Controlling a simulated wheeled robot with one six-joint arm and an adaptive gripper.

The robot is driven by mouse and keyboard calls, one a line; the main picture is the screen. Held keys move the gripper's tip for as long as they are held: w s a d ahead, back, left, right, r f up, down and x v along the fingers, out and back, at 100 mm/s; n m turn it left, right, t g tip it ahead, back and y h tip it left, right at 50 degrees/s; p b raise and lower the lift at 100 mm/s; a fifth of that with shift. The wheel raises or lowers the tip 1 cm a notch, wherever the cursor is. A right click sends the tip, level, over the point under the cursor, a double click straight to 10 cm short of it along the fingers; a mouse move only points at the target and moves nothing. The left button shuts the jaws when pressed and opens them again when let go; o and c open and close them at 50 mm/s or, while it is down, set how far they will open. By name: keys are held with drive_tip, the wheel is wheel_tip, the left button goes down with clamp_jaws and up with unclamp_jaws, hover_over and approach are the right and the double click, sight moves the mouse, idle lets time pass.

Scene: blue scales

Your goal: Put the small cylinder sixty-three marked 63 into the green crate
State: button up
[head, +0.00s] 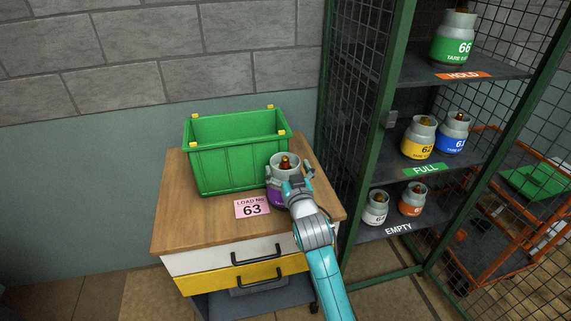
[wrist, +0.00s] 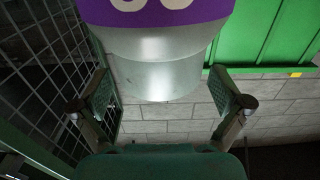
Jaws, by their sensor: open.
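A small grey cylinder with a purple band (head: 281,163) is at the right front corner of the green crate (head: 238,167), outside it. It looks upright on the wooden top, but its base is partly hidden by my arm. My gripper (head: 291,181) is at its upper part. In the wrist view, which is upside down, the cylinder's purple band (wrist: 155,10) shows cut-off white digits I cannot fully read. My gripper (wrist: 162,98) is open there, with one finger on each side of the pale collar and gaps between. The crate (wrist: 262,38) also shows there.
A card reading "LOAD No 63" (head: 252,208) lies on the wooden cabinet top (head: 190,228). A green-framed mesh rack (head: 362,130) stands close on the right, its shelves holding several other cylinders, including a yellow one (head: 418,138). A block wall is behind.

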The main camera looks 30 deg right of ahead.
drive_tip(key=v, duration=0.9)
drive_tip(key=shift+s+a, duration=0.15)
drive_tip(key=shift+s, duration=0.2)
drive_tip(key=s+a+f+n+y, duration=0.1)
drive_tip(key=s+a+f, duration=0.25)
drive_tip(key=s, duration=0.25)
drive_tip(key=s+a+f+n+g+y, duration=0.1)
drive_tip(key=s+a+f, duration=0.1)
drive_tip(key=s+f, duration=0.35)
drive_tip(key=s+a+f+y, duration=0.1)
drive_tip(key=s+a+f, duration=0.25)
drive_tip(key=s, duration=0.35)
drive_tip(key=s+a+n+g+y, duration=0.1)
drive_tip(key=s+a+y, duration=0.1)
drive_tip(key=s, duration=2.1)
drive_tip(key=shift+a+r+n+y, duration=0.3)
drive_tip(key=shift+a+r, duration=0.1)
drive_tip(key=shift+a, duration=0.45)
